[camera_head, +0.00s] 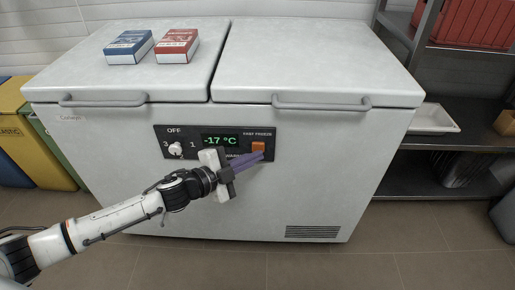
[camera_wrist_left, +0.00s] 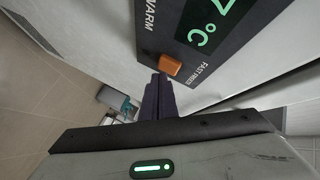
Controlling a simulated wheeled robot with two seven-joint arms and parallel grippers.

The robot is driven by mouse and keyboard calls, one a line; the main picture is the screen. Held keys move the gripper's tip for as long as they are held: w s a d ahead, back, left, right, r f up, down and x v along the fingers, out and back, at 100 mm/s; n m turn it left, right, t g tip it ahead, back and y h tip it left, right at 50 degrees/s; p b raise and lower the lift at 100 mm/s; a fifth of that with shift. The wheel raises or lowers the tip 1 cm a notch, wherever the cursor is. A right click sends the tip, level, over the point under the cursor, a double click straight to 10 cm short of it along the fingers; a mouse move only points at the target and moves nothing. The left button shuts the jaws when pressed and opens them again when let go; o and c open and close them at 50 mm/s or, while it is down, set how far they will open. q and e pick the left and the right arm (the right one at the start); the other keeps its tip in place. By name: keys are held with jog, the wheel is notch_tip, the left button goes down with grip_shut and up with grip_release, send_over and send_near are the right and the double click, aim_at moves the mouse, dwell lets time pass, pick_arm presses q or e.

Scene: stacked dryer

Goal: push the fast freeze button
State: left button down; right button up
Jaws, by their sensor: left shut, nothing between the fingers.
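The fast freeze button is an orange square button (camera_head: 258,147) on the dark control panel (camera_head: 214,155) of a white chest freezer (camera_head: 190,205). In the left wrist view the orange button (camera_wrist_left: 170,65) is just beyond the fingertips. My left gripper (camera_head: 258,157) is shut and empty, its purple fingers pointing at the button from its lower left. In the left wrist view my left gripper (camera_wrist_left: 160,77) has its tips right at the button's lower edge; I cannot tell whether they touch it. My right gripper is not in view.
The panel also has a white knob (camera_head: 176,149) and a green display (camera_head: 220,140) reading -17 °C. A blue box (camera_head: 128,46) and a red box (camera_head: 177,45) lie on the left lid.

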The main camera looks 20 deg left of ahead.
pick_arm(q)
jog(key=shift+w, duration=0.15)
dwell(0.4)
jog(key=shift+w+a, duration=0.15)
jog(key=shift+w, duration=0.2)
jog(key=shift+s, duration=0.15)
dwell(0.4)
jog(key=shift+s+d+p, duration=0.3)
jog(key=shift+s+p, duration=0.15)
jog(key=shift+s, duration=0.3)
jog(key=s+d+p, duration=0.1)
jog(key=s, duration=0.4)
jog(key=shift+s+d, duration=0.3)
jog(key=shift+s, duration=0.1)
